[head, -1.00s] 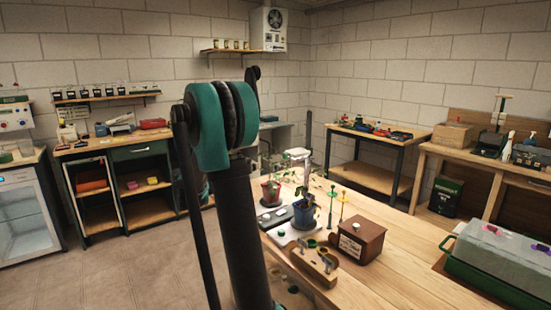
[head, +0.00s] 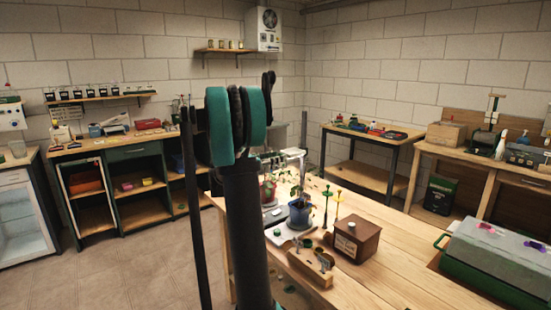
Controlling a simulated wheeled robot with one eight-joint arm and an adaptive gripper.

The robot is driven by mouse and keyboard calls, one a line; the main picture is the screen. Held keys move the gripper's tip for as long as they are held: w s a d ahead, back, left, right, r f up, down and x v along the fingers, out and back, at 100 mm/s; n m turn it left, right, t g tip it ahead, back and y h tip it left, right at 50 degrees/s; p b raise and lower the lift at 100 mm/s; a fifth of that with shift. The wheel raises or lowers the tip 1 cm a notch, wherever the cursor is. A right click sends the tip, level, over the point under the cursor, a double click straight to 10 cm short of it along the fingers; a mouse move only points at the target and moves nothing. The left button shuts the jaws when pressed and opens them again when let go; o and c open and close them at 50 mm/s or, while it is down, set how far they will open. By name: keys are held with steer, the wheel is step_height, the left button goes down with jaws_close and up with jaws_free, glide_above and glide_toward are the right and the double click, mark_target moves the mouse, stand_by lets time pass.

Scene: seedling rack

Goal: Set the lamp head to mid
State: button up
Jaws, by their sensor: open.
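A pale lamp head (head: 292,154) stands above the potted seedlings on the near wooden table, just right of my arm in the head view. It is small here, and its height setting cannot be read. My arm hides part of the area to its left. A seedling in a blue pot (head: 299,213) stands below it, with a seedling in a red pot (head: 267,190) behind. My own dark and teal arm links fill the middle of the view. My gripper cannot be made out.
A wooden box (head: 356,240) and a wooden block with metal fittings (head: 310,267) stand near the pots. Yellow and green stakes (head: 337,207) rise beside them. A green-and-grey case (head: 495,260) sits at the right. The tabletop (head: 400,265) between is clear.

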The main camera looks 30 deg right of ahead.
steer(key=shift+c, duration=0.6)
jaws_close()
step_height(320, 180, up, 6)
steer(key=shift+o, duration=0.6)
jaws_free()
